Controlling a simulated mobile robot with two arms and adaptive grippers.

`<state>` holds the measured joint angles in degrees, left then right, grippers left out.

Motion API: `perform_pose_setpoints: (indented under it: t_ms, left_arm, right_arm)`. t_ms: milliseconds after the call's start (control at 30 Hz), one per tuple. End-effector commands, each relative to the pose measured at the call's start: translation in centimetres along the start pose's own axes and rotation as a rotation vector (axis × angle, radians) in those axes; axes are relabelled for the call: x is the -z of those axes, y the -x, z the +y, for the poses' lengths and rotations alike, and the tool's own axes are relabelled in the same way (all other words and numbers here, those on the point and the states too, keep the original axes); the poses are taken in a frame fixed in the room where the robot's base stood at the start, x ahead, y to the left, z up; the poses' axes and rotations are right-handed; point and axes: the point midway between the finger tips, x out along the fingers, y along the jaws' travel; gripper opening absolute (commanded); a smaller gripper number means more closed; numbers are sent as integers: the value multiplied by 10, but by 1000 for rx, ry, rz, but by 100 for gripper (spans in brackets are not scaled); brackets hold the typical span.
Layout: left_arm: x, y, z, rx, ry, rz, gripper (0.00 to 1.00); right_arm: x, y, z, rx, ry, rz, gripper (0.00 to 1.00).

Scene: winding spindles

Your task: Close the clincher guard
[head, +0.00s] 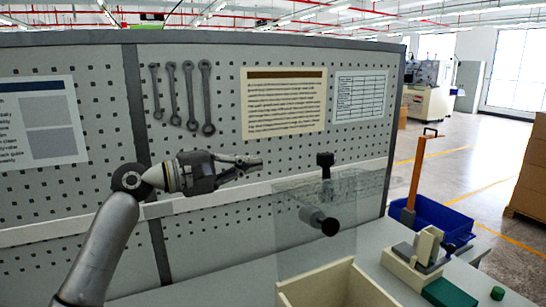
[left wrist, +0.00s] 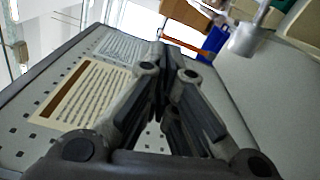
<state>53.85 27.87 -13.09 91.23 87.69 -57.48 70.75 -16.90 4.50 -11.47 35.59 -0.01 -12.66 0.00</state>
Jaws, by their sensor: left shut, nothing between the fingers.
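A clear, see-through panel (head: 345,245), which looks like the guard, stands roughly upright in front of the pegboard in the head view. A black knob (head: 325,160) shows at its top edge. A dark rod with a black round end (head: 318,220) shows at the panel's middle; I cannot tell how it is joined to it. My left gripper (head: 257,162) is shut and empty, left of the knob and apart from it, pointing right. Its closed fingers also show in the left wrist view (left wrist: 165,90). My right gripper is not in view.
A cream open box (head: 335,287) sits below the panel. A beige and green fixture (head: 425,253) stands on the table at right, near a blue bin (head: 440,217). The pegboard (head: 225,180) with hanging wrenches (head: 188,95) closes off the back.

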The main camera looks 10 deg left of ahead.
Motion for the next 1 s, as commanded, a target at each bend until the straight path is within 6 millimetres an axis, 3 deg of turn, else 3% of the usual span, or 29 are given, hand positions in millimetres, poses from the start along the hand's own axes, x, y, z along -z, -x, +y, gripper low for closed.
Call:
perform_pose_setpoints:
  t_ms: [200,467,700,1000]
  left_arm:
    - [-2,-40,4,0,3,-3,0]
    - [-1,-96,4,2,2,-1,0]
    - [-30,-100,2,1,-3,2,0]
    - [-38,-102,-1,1,0,2,0]
  right_arm:
    - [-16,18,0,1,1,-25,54]
    - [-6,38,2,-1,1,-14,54]
    - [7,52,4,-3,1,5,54]
    - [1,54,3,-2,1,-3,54]
